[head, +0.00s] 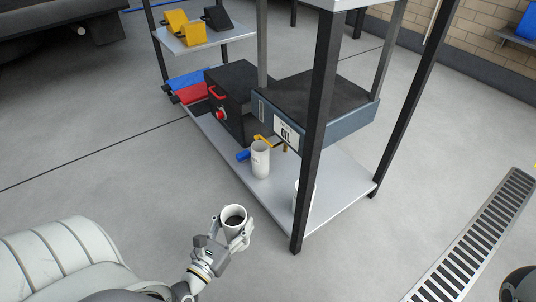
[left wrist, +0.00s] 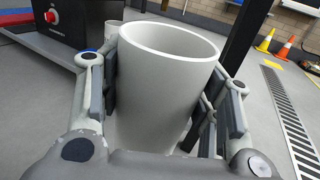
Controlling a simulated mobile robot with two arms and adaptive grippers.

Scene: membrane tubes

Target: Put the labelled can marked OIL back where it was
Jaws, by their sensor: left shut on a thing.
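My left gripper (head: 236,236) is shut on a pale grey, open-topped cylindrical can (head: 234,214), out over the floor in front of the shelf. In the left wrist view the can (left wrist: 165,85) stands between the two fingers, mouth up and slightly tilted. No marking shows on its visible side. The word OIL is on a white label (head: 287,130) on the front of a blue-grey box with a dark top (head: 318,98). A similar pale can (head: 260,160) stands on the lower shelf, and another (head: 300,194) is partly hidden by the front post.
The lower shelf (head: 335,195) has bare room at its front right. A black box with a red handle (head: 228,98) and a blue-ended item (head: 243,155) are near the standing can. Dark shelf posts (head: 313,140) border it. A floor grate (head: 480,240) lies right.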

